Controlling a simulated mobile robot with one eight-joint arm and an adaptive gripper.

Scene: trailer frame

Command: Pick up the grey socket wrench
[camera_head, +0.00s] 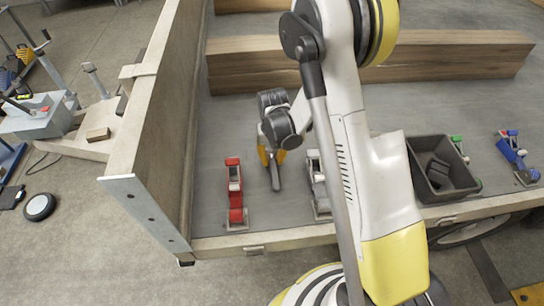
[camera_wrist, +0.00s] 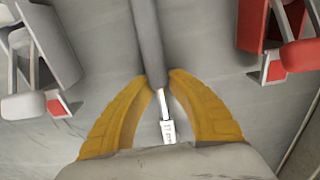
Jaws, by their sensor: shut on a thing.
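The grey socket wrench (camera_wrist: 148,40) runs from the top edge of the wrist view down between my fingertips. Its dark grey handle leads to a bright metal end with a size marking. My gripper (camera_wrist: 164,82) has two yellow fingers closed on it where handle meets metal. In the head view, my gripper (camera_head: 269,156) is low over the trailer bed, and the wrench handle (camera_head: 275,178) sticks out toward the near edge. The rest of the wrench is hidden by my gripper and arm there. I cannot tell whether it touches the bed.
A red ratchet strap (camera_head: 235,190) lies left of the wrench and a grey one (camera_head: 318,185) lies right of it. A dark bin (camera_head: 457,182) and a blue strap (camera_head: 513,153) are farther right. Wooden beams (camera_head: 440,60) lie behind; the trailer's side wall (camera_head: 155,130) rises left.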

